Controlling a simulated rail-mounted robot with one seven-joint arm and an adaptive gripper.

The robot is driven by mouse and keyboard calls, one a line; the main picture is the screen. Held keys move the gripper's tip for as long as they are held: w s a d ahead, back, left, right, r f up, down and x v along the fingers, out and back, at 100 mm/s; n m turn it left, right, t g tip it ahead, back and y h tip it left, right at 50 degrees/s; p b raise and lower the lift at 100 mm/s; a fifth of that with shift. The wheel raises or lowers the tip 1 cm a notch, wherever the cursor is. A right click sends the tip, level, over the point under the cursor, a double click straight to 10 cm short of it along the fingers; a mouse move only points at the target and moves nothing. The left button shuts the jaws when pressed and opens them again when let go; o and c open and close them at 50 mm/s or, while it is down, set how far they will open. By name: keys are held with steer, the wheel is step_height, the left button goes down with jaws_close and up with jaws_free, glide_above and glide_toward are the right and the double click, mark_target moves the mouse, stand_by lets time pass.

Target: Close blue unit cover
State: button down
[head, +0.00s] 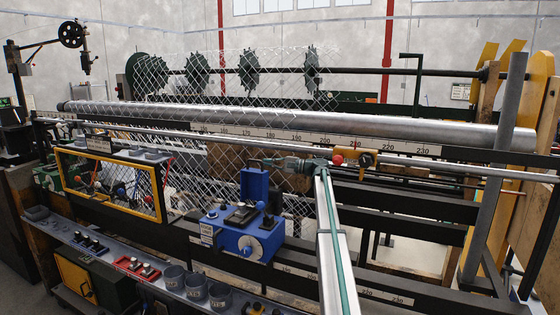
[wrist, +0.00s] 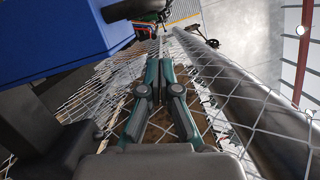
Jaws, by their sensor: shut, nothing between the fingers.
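The blue unit (head: 240,236) sits on the front rail of the machine, with a white dial on its front and dark parts on top. Its blue cover (head: 254,184) stands upright at the back, so the unit is open. In the wrist view my gripper (wrist: 159,62) is shut and empty, and a large blue panel, apparently the cover (wrist: 55,35), is close on the left.
Chain-link mesh (head: 190,75) hangs behind and below the gripper. A long metal roller (head: 290,120) runs behind it, also close on the right in the wrist view (wrist: 250,100). A yellow-framed box (head: 108,183) stands left of the unit. Grey cups (head: 196,286) line the front shelf.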

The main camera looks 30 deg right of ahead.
mark_target(261, 163)
steer(key=shift+s+a+r+p, duration=0.3)
steer(key=shift+s+a+p, duration=0.2)
steer(key=shift+a, duration=0.35)
steer(key=shift+s+a+r+p, duration=0.3)
steer(key=shift+s+a+p, duration=0.2)
steer(key=shift+a, duration=0.35)
steer(key=shift+s, duration=0.1)
steer(key=s+a+n+b, duration=0.1)
steer(key=b, duration=0.1)
steer(key=shift+a+b, duration=0.15)
steer(key=shift+b, duration=0.15)
steer(key=s+a+f+n+g+h+b, duration=0.1)
steer(key=s+a+f+n+b, duration=0.3)
steer(key=s+a+n+b, duration=0.6)
steer(key=shift+s+a+f+h+b, duration=0.2)
steer(key=shift+s+a+h+b, duration=0.45)
steer(key=shift+a+b, duration=1.9)
steer(key=shift+w+d+b, duration=0.2)
steer(key=shift+d+b, duration=0.25)
steer(key=shift+d, duration=0.1)
steer(key=shift+d, duration=0.1)
